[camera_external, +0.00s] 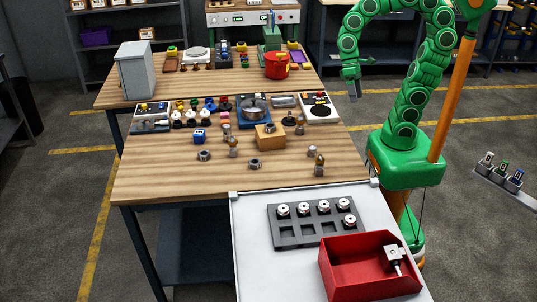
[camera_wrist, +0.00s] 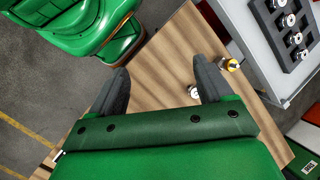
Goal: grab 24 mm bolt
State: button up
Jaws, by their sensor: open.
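Several small metal pieces that look like bolts and nuts stand on the wooden table. In the external view, one bolt-like piece (camera_external: 233,148) is left of centre, another (camera_external: 300,126) is right of the wooden block, and a brass-topped one (camera_external: 319,166) is near the right front edge. I cannot tell which is the 24 mm bolt. My gripper (camera_external: 352,98) hangs above the table's right edge, apart from the pieces. In the wrist view my gripper (camera_wrist: 163,82) is open, with bare wood between its fingers. A silvery piece (camera_wrist: 194,92) shows beside the right finger, which partly hides it.
A white bench (camera_external: 250,270) in front carries a grey rack (camera_external: 290,240) and a red bin (camera_external: 370,287). The table's left front is clear.

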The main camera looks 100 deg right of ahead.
jog(key=w+d+m+t+y, duration=0.7)
jog(key=w+d+m+t, duration=0.2)
jog(key=w+d+m, duration=0.9)
send_near(300, 119)
jog(key=w+f, duration=0.1)
jog(key=w, duration=0.1)
jog(key=shift+s+a+f+n+g, duration=0.2)
jog(key=shift+f+n+g, duration=0.15)
jog(key=shift+f, duration=0.25)
jog(key=shift+s+x, duration=0.1)
jog(key=shift+x, duration=1.8)
jog(key=shift+s+x, duration=0.15)
jog(key=shift+x, duration=1.8)
jog(key=shift+a+r, duration=0.1)
jog(key=shift+a, duration=0.05)
jog(key=shift+c, duration=0.5)
grip_shut()
